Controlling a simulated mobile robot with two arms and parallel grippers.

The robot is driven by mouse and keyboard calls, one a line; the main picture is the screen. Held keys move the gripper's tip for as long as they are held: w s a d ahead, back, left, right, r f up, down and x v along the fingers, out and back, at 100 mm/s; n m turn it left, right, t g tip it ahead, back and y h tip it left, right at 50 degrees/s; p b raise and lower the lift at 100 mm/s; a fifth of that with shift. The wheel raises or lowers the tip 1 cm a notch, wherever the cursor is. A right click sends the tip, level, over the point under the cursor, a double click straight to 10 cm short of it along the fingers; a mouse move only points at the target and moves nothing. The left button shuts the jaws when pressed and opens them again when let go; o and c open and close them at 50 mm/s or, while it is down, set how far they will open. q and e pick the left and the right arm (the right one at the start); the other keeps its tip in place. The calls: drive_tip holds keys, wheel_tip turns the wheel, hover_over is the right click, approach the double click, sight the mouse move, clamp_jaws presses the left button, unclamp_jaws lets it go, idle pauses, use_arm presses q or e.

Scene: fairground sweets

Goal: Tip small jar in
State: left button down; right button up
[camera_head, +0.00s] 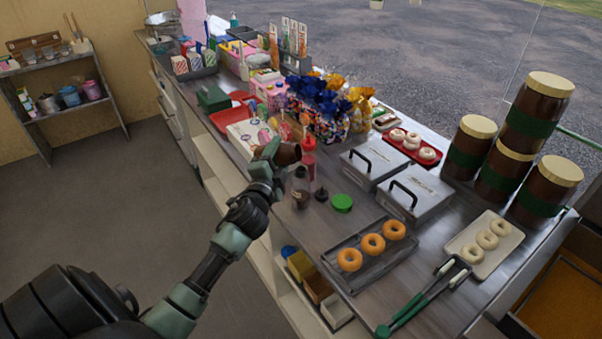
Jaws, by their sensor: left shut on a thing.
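My left gripper (271,158) is shut on a small brown jar (288,153), which looks tilted onto its side above the counter. The gripper and wrist hide part of it, and I cannot see its mouth clearly. A small clear container (300,196) with dark brown contents stands on the counter below the held jar, near the front edge. I cannot tell whether anything is passing between them. A round green lid (342,203) and a small dark cap (321,194) lie to its right. My right gripper is not in view.
A red-topped bottle (308,158) stands close beside the held jar. Two lidded metal boxes (375,164) (414,193), a doughnut tray (345,276) and green-handled tongs (415,303) are to the right. Large brown jars (535,120) stand at the far right. Wrapped sweets (318,108) crowd behind.

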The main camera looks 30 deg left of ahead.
use_arm(q)
drive_tip(key=shift+r, duration=0.2)
idle(0.4)
drive_tip(key=shift+r+m+p, duration=0.2)
drive_tip(key=shift+m+p, duration=0.25)
drive_tip(key=shift+m, duration=0.15)
drive_tip(key=shift+r, duration=0.1)
idle(0.5)
drive_tip(key=shift+d+r+m+p, duration=0.1)
drive_tip(key=shift+r+m+p, duration=0.15)
drive_tip(key=shift+m+p, duration=0.15)
drive_tip(key=shift+r+m, duration=0.1)
drive_tip(key=shift+m, duration=0.2)
idle(0.6)
drive_tip(key=shift+d+r+m+p, duration=0.1)
drive_tip(key=shift+r+m+p, duration=0.05)
drive_tip(key=shift+m+p, duration=0.35)
drive_tip(key=shift+r, duration=0.15)
idle(0.6)
